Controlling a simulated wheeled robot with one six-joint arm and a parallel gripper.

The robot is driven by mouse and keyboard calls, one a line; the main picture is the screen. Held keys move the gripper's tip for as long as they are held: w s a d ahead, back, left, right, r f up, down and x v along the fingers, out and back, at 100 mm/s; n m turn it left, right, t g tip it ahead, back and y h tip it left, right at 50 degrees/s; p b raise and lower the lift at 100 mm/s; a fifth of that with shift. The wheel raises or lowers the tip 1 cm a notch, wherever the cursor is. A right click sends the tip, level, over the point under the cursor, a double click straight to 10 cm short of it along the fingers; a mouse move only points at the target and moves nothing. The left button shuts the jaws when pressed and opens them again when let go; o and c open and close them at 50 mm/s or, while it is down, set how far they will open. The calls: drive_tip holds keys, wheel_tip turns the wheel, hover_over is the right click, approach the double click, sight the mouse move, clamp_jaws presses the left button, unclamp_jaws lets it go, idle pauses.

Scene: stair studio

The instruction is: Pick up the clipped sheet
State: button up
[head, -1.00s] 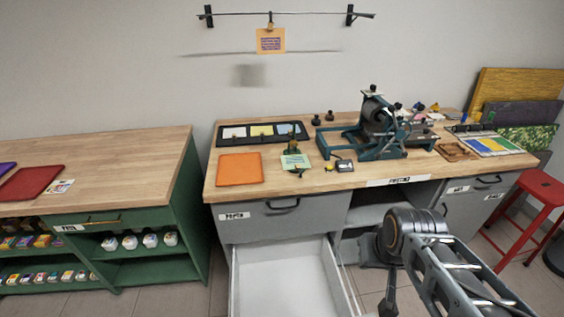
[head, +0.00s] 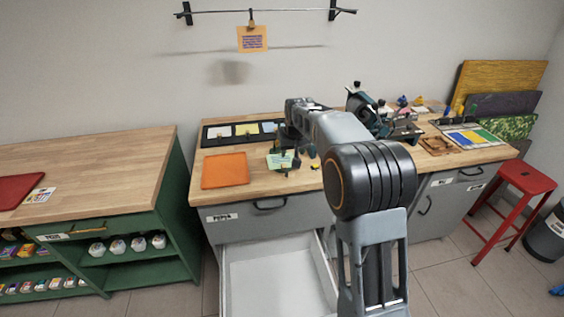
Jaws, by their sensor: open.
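An orange sheet with purple print (head: 252,39) hangs upright from a dark clip (head: 251,20) on the wall rail. A small pale green sheet (head: 279,162) lies on the wooden worktop, with a small dark item at it that I cannot make out clearly. My arm reaches over the worktop's front edge. My gripper (head: 288,150) is small and dark, open, by the pale green sheet and well below the hanging sheet. My forearm partly hides it, and I cannot tell whether it touches anything.
An orange square (head: 225,170) and a dark tray of coloured cards (head: 213,142) lie on the worktop (head: 185,183). A teal press (head: 368,108) stands behind my arm. An open white drawer (head: 270,280) juts out below. A red stool (head: 522,180) stands at right.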

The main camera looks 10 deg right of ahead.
approach(284, 167)
drive_tip(key=p+x, duration=0.1)
drive_tip(key=x, duration=0.2)
drive_tip(key=shift+w+d+p, duration=0.15)
drive_tip(key=shift+d+p, duration=0.05)
drive_tip(key=shift+p, duration=0.1)
drive_tip(key=shift+p+x, duration=0.9)
drive_tip(key=shift+x, duration=2.35)
drive_tip(key=shift+a, duration=0.1)
clamp_jaws()
